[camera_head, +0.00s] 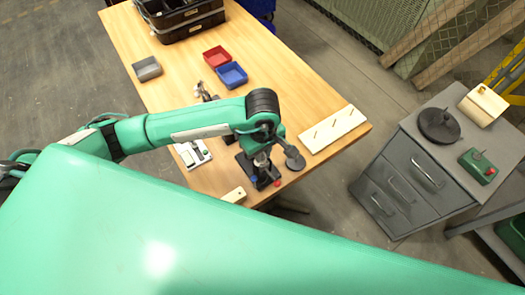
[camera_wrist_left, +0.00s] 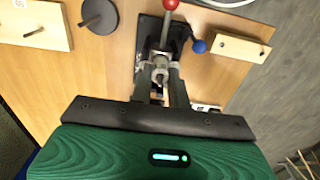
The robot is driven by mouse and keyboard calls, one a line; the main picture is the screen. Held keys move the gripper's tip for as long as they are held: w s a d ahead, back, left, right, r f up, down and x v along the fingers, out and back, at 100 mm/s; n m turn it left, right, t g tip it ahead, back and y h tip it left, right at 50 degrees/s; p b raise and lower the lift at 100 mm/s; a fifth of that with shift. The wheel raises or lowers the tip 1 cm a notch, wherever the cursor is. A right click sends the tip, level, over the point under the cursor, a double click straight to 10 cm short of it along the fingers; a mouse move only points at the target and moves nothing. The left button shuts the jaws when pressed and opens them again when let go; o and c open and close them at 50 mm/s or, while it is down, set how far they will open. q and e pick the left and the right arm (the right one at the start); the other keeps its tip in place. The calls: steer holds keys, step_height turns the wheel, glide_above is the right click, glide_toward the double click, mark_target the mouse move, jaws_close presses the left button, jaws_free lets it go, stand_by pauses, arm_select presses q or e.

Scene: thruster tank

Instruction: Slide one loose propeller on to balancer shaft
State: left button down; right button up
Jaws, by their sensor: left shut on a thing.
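My left gripper (camera_head: 262,160) points down over a black fixture (camera_head: 248,172) near the table's front edge. In the left wrist view, my left gripper (camera_wrist_left: 160,70) is shut on a small grey metal part (camera_wrist_left: 159,74) over the fixture's dark base (camera_wrist_left: 148,34). I cannot tell whether this part belongs to the fixture. A red knob (camera_wrist_left: 170,4) and a blue ball (camera_wrist_left: 199,46) are beside it. A dark disc with an upright post (camera_wrist_left: 98,14) stands apart on the table. I cannot make out a propeller or name the balancer shaft for certain. My right gripper is not in view.
A pale board with several thin pegs (camera_head: 333,128) lies right of the fixture. A small wooden block (camera_head: 235,195) is at the front edge. Red (camera_head: 216,56) and blue (camera_head: 232,75) bins stand farther back. A grey drawer cabinet (camera_head: 410,165) stands to the right, across a gap.

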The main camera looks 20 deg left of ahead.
arm_select(q)
steer(key=c, duration=1.3)
jaws_free()
steer(key=shift+o, duration=0.2)
step_height(320, 180, up, 18)
steer(key=b, duration=0.1)
steer(key=shift+f, duration=0.15)
